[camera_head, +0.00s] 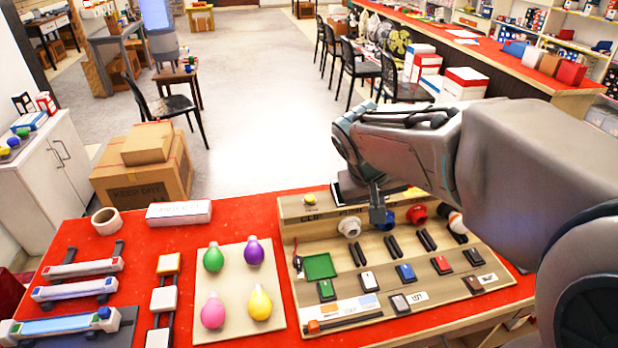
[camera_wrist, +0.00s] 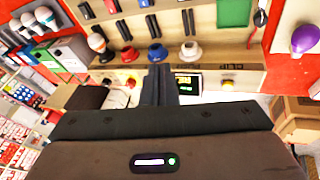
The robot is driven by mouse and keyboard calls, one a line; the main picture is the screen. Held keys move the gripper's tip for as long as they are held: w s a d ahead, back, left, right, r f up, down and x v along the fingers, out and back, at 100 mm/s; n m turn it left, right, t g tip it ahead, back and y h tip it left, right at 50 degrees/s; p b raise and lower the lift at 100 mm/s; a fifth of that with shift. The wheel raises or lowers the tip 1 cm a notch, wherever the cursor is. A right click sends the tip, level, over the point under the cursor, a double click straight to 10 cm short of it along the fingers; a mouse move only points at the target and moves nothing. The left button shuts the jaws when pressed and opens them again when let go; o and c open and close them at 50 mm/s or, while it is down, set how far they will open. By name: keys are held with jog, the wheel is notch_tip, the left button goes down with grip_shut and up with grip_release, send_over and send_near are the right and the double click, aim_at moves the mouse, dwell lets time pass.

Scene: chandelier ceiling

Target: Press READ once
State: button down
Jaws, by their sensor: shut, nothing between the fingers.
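My gripper (camera_head: 376,200) is shut and empty, pointing down over the back part of a wooden board (camera_head: 440,303). In the wrist view its fingers (camera_wrist: 158,72) are together beside a small dark display (camera_wrist: 187,82) with lit text. A blue socket (camera_wrist: 158,53) is just past the fingertips. A yellow button (camera_head: 310,199) is at the board's back left; it also shows in the wrist view (camera_wrist: 227,85). A red and yellow button (camera_wrist: 131,82) is on the other side of the fingers. I cannot read the word READ on any of them. Whether the fingertips touch anything is unclear.
The board also bears a white socket (camera_head: 349,227), a red socket (camera_head: 416,214), black clips, switches and a green tray (camera_head: 320,266). Coloured bulbs lie on a panel (camera_head: 236,318) to the left. Cardboard boxes (camera_head: 146,172) stand behind the red table.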

jog(key=w+a+f+t+h, duration=0.15)
jog(key=w+a, duration=0.35)
jog(key=w, duration=0.7)
jog(key=n+t, duration=0.1)
jog(key=t, duration=0.1)
send_over(307, 200)
notch_tip(307, 200, down, 4)
jog(key=shift+w+r+h+b, duration=0.1)
jog(key=shift+r+h+b, duration=0.05)
jog(key=shift+h+b, duration=0.25)
notch_tip(307, 200, down, 8)
jog(key=b, duration=0.4)
jog(key=shift+f+b, duration=0.45)
jog(key=shift+b, duration=0.5)
jog(key=shift+f+b, duration=0.85)
jog(key=shift+b, duration=0.6)
jog(key=shift+r, duration=0.1)
dwell(0.6)
jog(key=shift+r, duration=0.75)
